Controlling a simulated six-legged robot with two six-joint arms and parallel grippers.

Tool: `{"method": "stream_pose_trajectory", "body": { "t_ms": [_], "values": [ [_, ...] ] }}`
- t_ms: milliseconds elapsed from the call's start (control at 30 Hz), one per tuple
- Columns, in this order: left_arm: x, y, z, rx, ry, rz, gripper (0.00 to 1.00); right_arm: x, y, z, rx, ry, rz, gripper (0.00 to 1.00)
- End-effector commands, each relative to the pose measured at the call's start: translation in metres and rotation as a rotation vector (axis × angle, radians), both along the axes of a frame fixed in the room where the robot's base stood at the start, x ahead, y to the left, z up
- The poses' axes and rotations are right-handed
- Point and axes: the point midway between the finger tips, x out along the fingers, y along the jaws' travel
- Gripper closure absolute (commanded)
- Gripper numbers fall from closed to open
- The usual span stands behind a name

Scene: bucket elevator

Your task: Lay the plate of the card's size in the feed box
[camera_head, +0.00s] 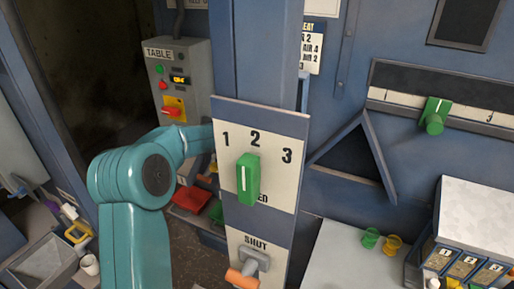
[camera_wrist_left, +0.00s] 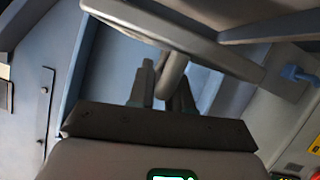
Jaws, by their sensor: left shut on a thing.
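My left arm reaches behind the blue column in the head view, so its gripper is hidden there. In the left wrist view my left gripper (camera_wrist_left: 164,88) is shut on a grey curved bar (camera_wrist_left: 174,68), which joins a flat grey piece (camera_wrist_left: 185,35) above it. I cannot tell what that piece is. A card (camera_head: 313,47) is partly hidden behind the column; lines ending in 2, 4, 2 and 3 show. I cannot make out a plate or the feed box for certain. My right gripper is not in view.
The column carries a green selector (camera_head: 248,179) under 1, 2, 3, and an orange-ended lever (camera_head: 243,278) below SHUT. A TABLE control box (camera_head: 184,75) stands behind my arm. Right are a green knob (camera_head: 434,116), green and orange cups (camera_head: 380,240) and numbered bins (camera_head: 467,264).

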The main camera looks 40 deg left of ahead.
Motion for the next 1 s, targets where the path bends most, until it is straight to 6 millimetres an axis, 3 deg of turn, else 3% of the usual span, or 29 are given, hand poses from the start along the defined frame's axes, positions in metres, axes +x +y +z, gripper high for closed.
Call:
{"method": "stream_pose_trajectory", "body": {
  "t_ms": [167,533,967,1000],
  "values": [
    [0.001,0.001,-0.013,0.002,-0.004,0.004,1.0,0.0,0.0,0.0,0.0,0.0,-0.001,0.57],
    [0.001,0.0,-0.067,0.004,-0.005,0.001,1.0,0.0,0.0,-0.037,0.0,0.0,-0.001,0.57],
    [0.001,0.0,-0.072,0.004,-0.006,0.002,1.0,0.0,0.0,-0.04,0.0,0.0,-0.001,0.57],
    [0.001,0.0,-0.072,0.004,-0.003,0.002,0.68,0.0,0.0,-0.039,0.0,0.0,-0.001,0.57]
  ]
}}
